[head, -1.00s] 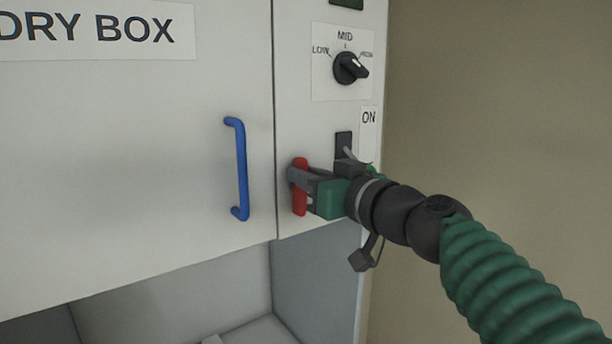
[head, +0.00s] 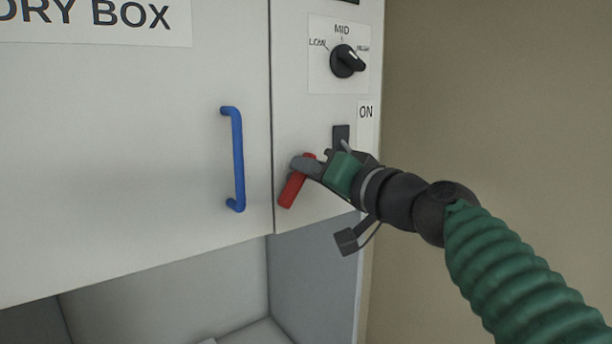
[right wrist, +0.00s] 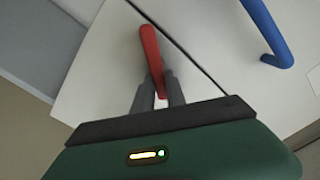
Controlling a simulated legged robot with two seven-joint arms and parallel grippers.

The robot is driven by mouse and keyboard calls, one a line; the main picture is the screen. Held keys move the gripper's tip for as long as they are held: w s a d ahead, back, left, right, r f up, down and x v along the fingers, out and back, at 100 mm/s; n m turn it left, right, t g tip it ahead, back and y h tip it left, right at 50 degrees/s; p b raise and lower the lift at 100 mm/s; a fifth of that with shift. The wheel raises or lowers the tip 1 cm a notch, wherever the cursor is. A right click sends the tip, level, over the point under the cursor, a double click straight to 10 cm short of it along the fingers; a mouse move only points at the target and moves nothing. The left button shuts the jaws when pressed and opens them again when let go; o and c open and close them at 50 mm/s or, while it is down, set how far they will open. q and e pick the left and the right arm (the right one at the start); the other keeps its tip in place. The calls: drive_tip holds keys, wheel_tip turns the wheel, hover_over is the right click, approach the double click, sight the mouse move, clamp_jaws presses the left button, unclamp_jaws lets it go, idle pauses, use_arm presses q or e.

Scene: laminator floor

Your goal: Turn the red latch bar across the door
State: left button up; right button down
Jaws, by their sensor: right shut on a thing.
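The red latch bar (head: 291,190) sits on the panel just right of the door seam. It is tilted, its lower end leaning left towards the door. My right gripper (head: 300,165) is shut on the bar near its upper end. In the right wrist view the red bar (right wrist: 150,50) stands between the two fingers (right wrist: 158,90), which cover its near part. The white door (head: 120,200) with its blue handle (head: 238,160) is flush with the panel at the seam. My left gripper is not in view.
A black knob (head: 346,61) marked LOW and MID is above on the same panel. A dark switch (head: 341,134) by an ON label (head: 366,112) is close above my right gripper. An open recess (head: 165,305) lies below the door.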

drive_tip(key=m, duration=0.3)
drive_tip(key=f+m+b, duration=0.1)
drive_tip(key=m, duration=0.3)
drive_tip(key=d+f+m, duration=0.1)
drive_tip(key=m, duration=0.2)
drive_tip(key=shift+w+f+m, duration=0.1)
drive_tip(key=shift+w+m, duration=0.2)
drive_tip(key=shift+w, duration=0.1)
drive_tip(key=shift+f, duration=0.15)
drive_tip(key=c, duration=1.6)
unclamp_jaws()
drive_tip(key=shift+o, duration=1.2)
drive_tip(key=shift+w+d, duration=0.1)
